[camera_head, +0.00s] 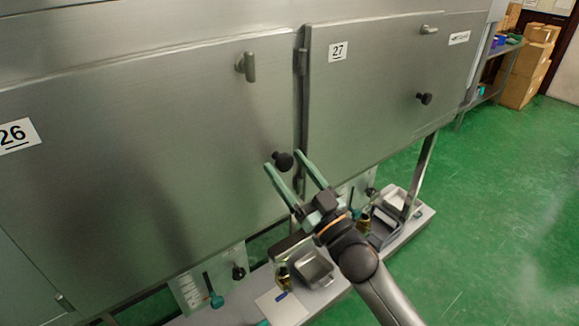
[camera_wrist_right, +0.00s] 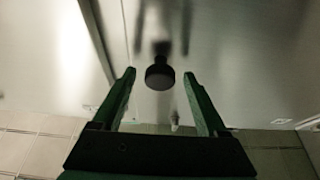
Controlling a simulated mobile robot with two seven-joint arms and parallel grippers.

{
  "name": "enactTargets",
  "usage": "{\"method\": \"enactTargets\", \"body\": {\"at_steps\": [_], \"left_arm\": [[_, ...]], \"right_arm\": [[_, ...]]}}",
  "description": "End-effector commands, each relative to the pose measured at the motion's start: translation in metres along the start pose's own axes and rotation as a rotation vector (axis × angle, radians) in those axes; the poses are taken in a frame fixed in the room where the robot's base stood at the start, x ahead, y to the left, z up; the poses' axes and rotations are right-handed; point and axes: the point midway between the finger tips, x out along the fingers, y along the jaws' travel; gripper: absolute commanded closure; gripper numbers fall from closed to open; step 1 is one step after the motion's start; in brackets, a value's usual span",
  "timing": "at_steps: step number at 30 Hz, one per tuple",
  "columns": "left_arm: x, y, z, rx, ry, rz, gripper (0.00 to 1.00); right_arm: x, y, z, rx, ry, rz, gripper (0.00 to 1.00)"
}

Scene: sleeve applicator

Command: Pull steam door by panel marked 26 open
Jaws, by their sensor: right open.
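The steam door marked 26 (camera_head: 160,150) is a large grey steel panel at the left of the head view, with its number label (camera_head: 15,135) at the far left. It looks closed, flush with the panel around it. A black round knob (camera_head: 283,161) sits near its lower right corner, and a metal handle (camera_head: 247,67) is higher up. My right gripper (camera_head: 282,160) is open, its green fingers on either side of the knob in the head view. In the right wrist view the knob (camera_wrist_right: 159,74) lies between and just beyond the fingertips (camera_wrist_right: 160,76). Contact cannot be told. My left gripper is not in view.
The door marked 27 (camera_head: 375,85) adjoins on the right, with its own black knob (camera_head: 424,98). Green floor (camera_head: 490,210) is clear at the right; boxes (camera_head: 525,80) stand at the back.

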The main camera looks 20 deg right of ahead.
Motion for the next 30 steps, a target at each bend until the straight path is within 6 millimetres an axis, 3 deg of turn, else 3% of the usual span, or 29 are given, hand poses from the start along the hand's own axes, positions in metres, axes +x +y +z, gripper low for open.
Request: {"method": "enactTargets", "body": {"at_steps": [5,25,30], "left_arm": [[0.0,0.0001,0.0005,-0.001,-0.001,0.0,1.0],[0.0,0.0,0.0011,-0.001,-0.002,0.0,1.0],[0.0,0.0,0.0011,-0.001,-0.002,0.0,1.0]], "right_arm": [[0.0,-0.0002,0.0002,0.0,0.0,0.0,0.24],[-0.0003,-0.0003,0.0,0.0,0.0,-0.001,0.99],[-0.0004,-0.0003,0.0001,0.0,0.0,-0.001,1.0]]}}
